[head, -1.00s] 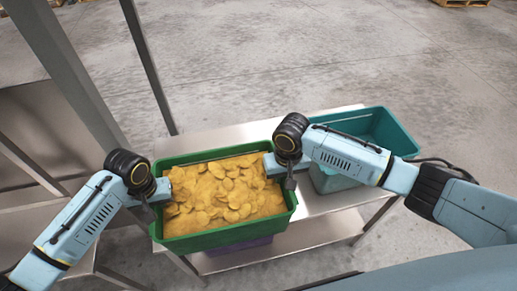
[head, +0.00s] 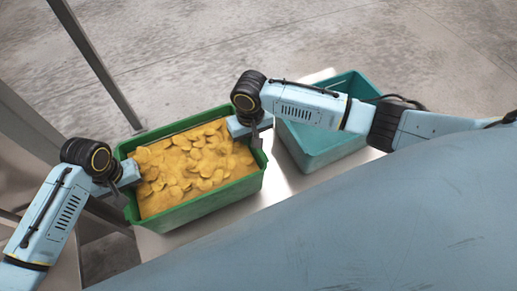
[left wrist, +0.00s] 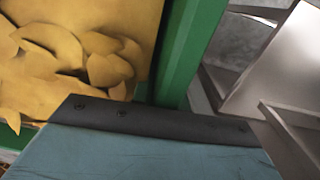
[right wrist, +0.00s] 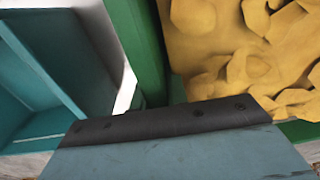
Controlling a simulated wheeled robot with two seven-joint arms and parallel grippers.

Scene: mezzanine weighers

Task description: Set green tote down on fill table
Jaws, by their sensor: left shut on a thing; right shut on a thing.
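The green tote (head: 205,205), full of yellow chip-like pieces (head: 190,165), is over the metal fill table (head: 170,242). I cannot tell whether its base touches the tabletop. My left gripper (head: 128,183) is shut on the tote's left wall; the green rim also shows in the left wrist view (left wrist: 185,50). My right gripper (head: 250,130) is shut on the right wall, whose rim shows in the right wrist view (right wrist: 138,45). The fingertips are partly hidden by the wall and the grippers themselves.
An empty teal tote (head: 325,150) stands on the table to the right, with a narrow strip of bare tabletop between the totes. Grey metal posts (head: 95,60) rise at the left. Concrete floor lies behind.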

